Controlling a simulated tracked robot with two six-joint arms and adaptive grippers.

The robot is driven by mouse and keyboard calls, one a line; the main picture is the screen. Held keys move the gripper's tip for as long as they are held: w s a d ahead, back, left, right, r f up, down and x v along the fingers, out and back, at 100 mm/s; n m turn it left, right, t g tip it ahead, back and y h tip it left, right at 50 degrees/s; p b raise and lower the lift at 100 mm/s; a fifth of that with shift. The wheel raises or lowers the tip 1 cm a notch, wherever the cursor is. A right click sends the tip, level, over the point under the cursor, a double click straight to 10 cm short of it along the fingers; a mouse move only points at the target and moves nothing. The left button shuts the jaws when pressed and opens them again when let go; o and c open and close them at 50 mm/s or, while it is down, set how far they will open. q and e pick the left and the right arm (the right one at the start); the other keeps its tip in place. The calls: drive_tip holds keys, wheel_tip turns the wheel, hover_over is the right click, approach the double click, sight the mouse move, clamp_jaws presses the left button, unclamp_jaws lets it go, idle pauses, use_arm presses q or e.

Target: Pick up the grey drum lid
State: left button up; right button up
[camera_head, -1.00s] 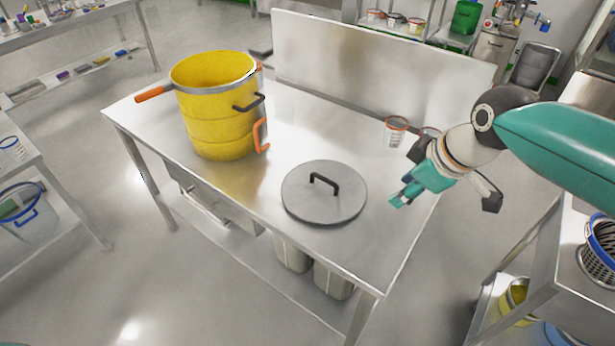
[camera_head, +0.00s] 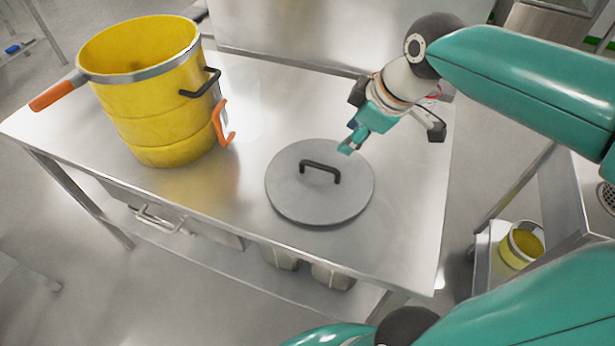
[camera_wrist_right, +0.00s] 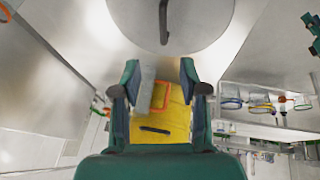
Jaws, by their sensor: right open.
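The grey drum lid (camera_head: 300,205) lies flat on the steel table, with a black bar handle (camera_head: 322,168) on top. My right gripper (camera_head: 352,140) is beyond the lid's far right edge in the head view and appears apart from the handle. In the right wrist view the gripper (camera_wrist_right: 160,78) has its two fingers apart with nothing held. There the lid (camera_wrist_right: 185,35) and its handle (camera_wrist_right: 163,22) lie ahead of the fingertips. My left gripper is not in view.
A yellow drum (camera_head: 160,115) with orange and black handles stands on the table (camera_head: 225,205) left of the lid. A steel panel (camera_head: 290,35) rises at the table's back. The table right of the lid is clear. A small yellow container (camera_head: 520,245) sits on a lower shelf at right.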

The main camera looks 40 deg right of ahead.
sight(319, 164)
drive_tip(key=x, duration=1.1)
drive_tip(key=a+x, duration=0.1)
drive_tip(key=x, duration=0.4)
drive_tip(key=shift+w+f, duration=0.1)
drive_tip(key=shift+w, duration=0.2)
clamp_jaws()
